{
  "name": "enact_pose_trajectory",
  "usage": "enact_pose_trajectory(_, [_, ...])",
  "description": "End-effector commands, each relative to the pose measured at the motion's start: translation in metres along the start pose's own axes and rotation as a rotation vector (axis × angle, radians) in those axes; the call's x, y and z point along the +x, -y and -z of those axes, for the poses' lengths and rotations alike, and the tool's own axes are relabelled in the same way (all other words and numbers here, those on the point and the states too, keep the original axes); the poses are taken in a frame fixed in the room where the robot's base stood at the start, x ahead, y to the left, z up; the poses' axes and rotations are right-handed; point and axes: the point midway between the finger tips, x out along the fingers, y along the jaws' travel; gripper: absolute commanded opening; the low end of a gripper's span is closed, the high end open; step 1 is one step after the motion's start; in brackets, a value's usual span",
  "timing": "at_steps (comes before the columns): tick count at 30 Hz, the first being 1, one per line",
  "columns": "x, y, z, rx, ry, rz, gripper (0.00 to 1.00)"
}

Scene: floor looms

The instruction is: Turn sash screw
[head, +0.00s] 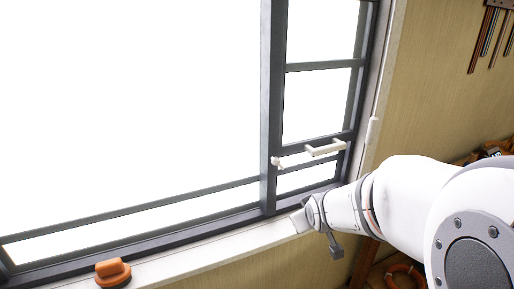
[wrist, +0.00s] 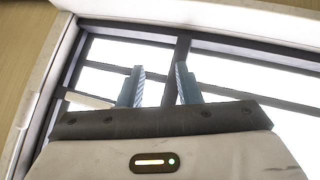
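A small white knob-like piece (head: 276,162), which may be the sash screw, sits on the dark upright bar of the window beside a narrow sash. A white pull handle (head: 325,149) is on that sash, to the right of the knob. My gripper (head: 302,222) is low, near the white sill, below and apart from both. In the wrist view my gripper (wrist: 161,88) has its two blue fingers apart with nothing between them. Dark window bars (wrist: 180,52) lie beyond the fingers. A pale bar (wrist: 88,100) shows left of them; I cannot tell if it is the handle.
The dark-framed window (head: 268,110) fills the left and middle. An orange object (head: 113,272) stands on the white sill (head: 205,254) at lower left. Dark rods (head: 491,40) hang on the wall at upper right. An orange ring (head: 405,275) is low at the right.

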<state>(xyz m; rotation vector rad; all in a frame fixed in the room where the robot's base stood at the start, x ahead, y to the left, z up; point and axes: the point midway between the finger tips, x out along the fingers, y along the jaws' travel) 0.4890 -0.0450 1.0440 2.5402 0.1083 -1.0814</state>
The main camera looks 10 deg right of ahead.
Motion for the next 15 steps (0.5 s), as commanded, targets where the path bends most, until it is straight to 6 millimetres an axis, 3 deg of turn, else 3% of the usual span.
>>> enact_pose_trajectory(7, [0.045, -0.022, 0.066, -0.218, -0.358, -0.043, 0.31])
enact_pose_trajectory(15, [0.057, -0.021, 0.103, -0.363, -0.720, -0.070, 0.31])
